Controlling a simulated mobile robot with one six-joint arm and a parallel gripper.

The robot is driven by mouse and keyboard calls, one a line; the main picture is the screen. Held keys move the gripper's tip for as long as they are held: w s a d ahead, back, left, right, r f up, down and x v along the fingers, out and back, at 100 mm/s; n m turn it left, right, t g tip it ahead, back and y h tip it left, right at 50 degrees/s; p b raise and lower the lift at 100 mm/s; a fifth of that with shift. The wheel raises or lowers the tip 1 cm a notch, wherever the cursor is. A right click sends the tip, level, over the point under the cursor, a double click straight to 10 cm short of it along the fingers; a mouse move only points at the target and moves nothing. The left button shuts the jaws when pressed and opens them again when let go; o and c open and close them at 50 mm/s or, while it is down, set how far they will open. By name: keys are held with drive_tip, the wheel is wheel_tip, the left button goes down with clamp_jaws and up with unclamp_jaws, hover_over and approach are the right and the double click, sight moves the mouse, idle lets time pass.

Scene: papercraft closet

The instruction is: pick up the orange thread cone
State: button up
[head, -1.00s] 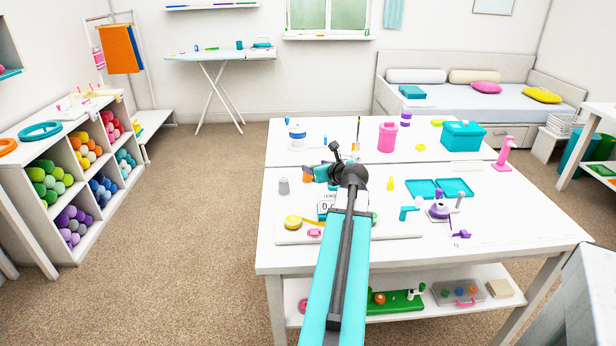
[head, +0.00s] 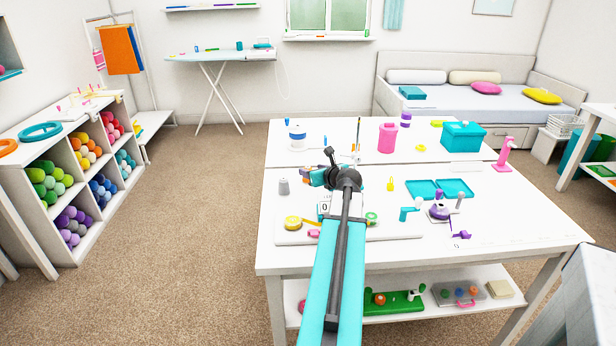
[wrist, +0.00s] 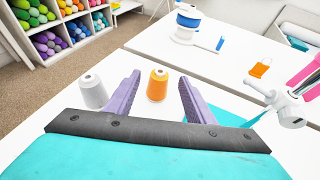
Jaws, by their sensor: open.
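The orange thread cone (wrist: 157,85) stands upright on the white table in the wrist view, between and beyond the two purple fingers of my gripper (wrist: 160,94). The fingers are apart and I see nothing held.
A grey thread cone (wrist: 93,91) stands just left of my left finger. A white and blue spool (wrist: 186,24) is farther back. A white tool (wrist: 283,101) lies to the right. Bare tabletop surrounds the orange cone.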

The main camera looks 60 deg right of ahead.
sight(310, 169)
drive_tip(key=shift+x, duration=2.4)
drive_tip(key=c, duration=1.1)
drive_tip(key=shift+r, duration=0.1)
drive_tip(key=shift+c, duration=0.2)
wheel_tip(310, 169, up, 10)
drive_tip(key=shift+p, duration=0.35)
